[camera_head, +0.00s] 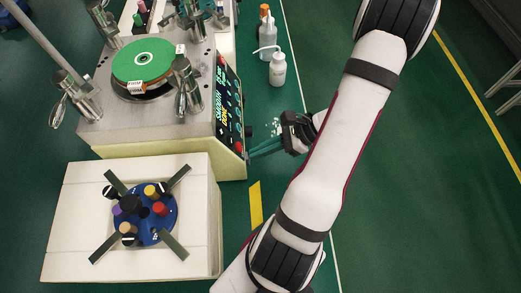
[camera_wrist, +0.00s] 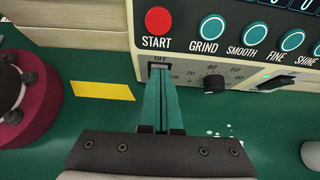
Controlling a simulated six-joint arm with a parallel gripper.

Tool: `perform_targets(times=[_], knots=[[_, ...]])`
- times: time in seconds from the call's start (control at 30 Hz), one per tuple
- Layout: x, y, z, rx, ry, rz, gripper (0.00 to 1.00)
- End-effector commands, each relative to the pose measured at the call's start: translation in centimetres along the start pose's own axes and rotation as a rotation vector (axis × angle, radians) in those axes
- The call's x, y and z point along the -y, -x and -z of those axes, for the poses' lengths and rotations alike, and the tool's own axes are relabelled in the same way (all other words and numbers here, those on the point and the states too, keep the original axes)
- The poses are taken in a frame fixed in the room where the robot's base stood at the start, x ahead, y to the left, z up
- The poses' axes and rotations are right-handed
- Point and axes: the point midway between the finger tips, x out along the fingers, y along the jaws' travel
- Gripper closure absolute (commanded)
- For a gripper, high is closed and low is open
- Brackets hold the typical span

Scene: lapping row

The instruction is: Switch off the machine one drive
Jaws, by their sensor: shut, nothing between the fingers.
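The machine (camera_head: 150,135) with a green disc on top stands at upper left in the head view, its dark control panel (camera_head: 228,105) facing right. In the wrist view the panel has a red START button (camera_wrist: 158,21) and a row of teal buttons from GRIND (camera_wrist: 211,27) rightward. Below START is a small switch plate marked OFF (camera_wrist: 160,58). My gripper (camera_wrist: 160,72) is shut and empty, its teal fingertips right at that plate. They hide most of the switch, so its position and any touching cannot be told. It also shows in the head view (camera_head: 250,155).
A black knob (camera_wrist: 214,83) and another switch (camera_wrist: 277,82) sit right of my fingers. A white bottle (camera_head: 278,70) and a clear bottle (camera_head: 267,38) stand beyond my gripper. A white block (camera_head: 75,220) with a blue carousel is nearer.

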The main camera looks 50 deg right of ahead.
Motion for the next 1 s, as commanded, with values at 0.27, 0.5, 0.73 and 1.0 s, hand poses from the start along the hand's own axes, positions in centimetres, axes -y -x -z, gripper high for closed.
perform_targets(times=[0.27,0.5,0.73,1.0], knots=[[0.0,0.5,-0.7,0.0,0.001,-0.001,1.0],[0.0,0.8,-0.5,0.0,0.0,0.001,1.0],[0.1,4.8,1.4,-0.002,0.002,0.005,1.0],[0.0,10.9,-0.2,-0.003,0.002,0.002,1.0]])
